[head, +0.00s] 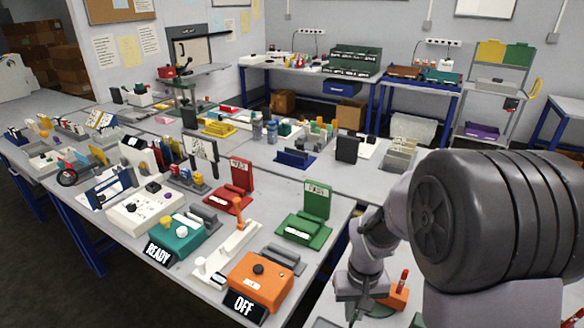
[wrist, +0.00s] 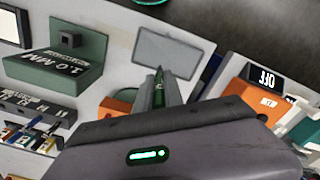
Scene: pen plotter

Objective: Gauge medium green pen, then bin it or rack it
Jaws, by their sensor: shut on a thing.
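My gripper (wrist: 160,95) is shut on a slim dark green pen (wrist: 159,74) in the wrist view. Only the pen's pointed end shows between the fingers; its size cannot be read. In the head view my arm reaches down at the lower right, and the pen cannot be made out there. A dark green block marked 1.0 MM (wrist: 50,70) is left of the gripper in the wrist view. A rack of several pens (wrist: 32,125) is below that block. A grey rectangular plate (wrist: 172,55) lies just beyond the pen tip.
An orange device (head: 261,277) with an OFF sign (head: 244,303) stands at the table's front edge; the OFF sign also shows in the wrist view (wrist: 266,77). A teal device (head: 178,237) has a READY sign (head: 159,253). Red (head: 241,178) and green (head: 317,201) labelled stands are behind.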

